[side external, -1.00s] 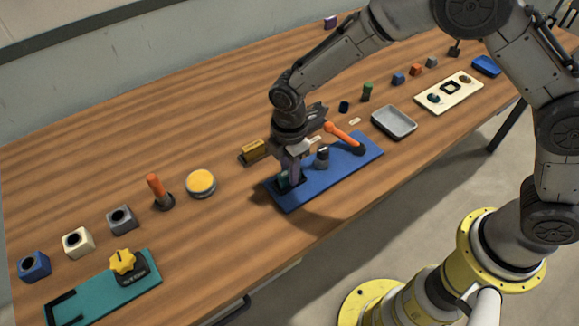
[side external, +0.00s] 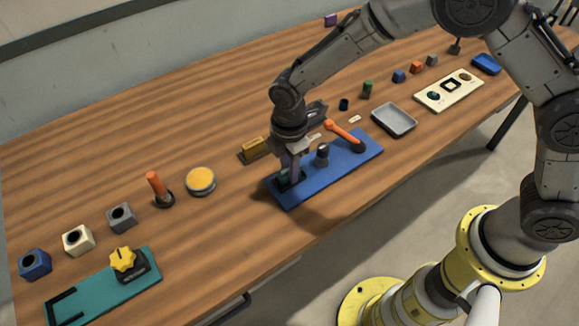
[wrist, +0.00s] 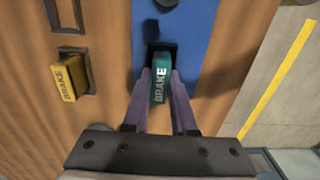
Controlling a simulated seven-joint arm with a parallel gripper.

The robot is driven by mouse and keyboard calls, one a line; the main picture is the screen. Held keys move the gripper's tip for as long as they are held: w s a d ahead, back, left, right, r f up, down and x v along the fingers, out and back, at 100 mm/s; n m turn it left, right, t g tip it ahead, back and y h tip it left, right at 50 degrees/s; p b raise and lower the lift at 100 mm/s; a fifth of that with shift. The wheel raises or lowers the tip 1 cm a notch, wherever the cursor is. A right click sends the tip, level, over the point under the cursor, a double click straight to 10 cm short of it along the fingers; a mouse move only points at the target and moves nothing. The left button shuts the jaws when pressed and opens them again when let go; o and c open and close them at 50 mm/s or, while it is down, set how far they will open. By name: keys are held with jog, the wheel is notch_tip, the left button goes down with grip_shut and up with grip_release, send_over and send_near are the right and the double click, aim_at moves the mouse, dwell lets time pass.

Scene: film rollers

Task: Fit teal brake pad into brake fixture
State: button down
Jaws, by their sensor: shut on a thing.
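The teal brake pad (wrist: 161,82), lettered BRAKE, is between the two fingers of my gripper (wrist: 163,98) in the wrist view. My gripper is shut on it. The brake fixture is a blue board (side external: 328,176) with a black socket (wrist: 163,46) at its near-left end. The pad is at this socket, with part of the dark rim showing beyond it in the wrist view. In the side view my gripper (side external: 288,176) points down at the socket, and a little of the pad shows beside the fingers. I cannot tell how deep the pad sits.
An orange-handled lever (side external: 343,132) and a dark knob (side external: 322,154) stand on the same board. A yellow BRAKE block (wrist: 69,82) in a dark holder lies left of the board. A grey tray (side external: 394,120) is to the right.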

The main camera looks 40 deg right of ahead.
jog(key=shift+f, duration=0.15)
jog(key=c, duration=0.7)
grip_release()
jog(key=shift+o, duration=0.3)
jog(key=shift+s+f, duration=0.1)
jog(key=shift+s, duration=0.05)
jog(key=shift+s+f, duration=0.1)
jog(key=shift+c, duration=0.4)
jog(key=shift+o, duration=1.4)
jog(key=shift+d, duration=0.1)
jog(key=shift+w+r, duration=0.15)
jog(key=shift+r, duration=0.8)
jog(key=shift+w+r, duration=0.1)
jog(key=shift+r, duration=2.7)
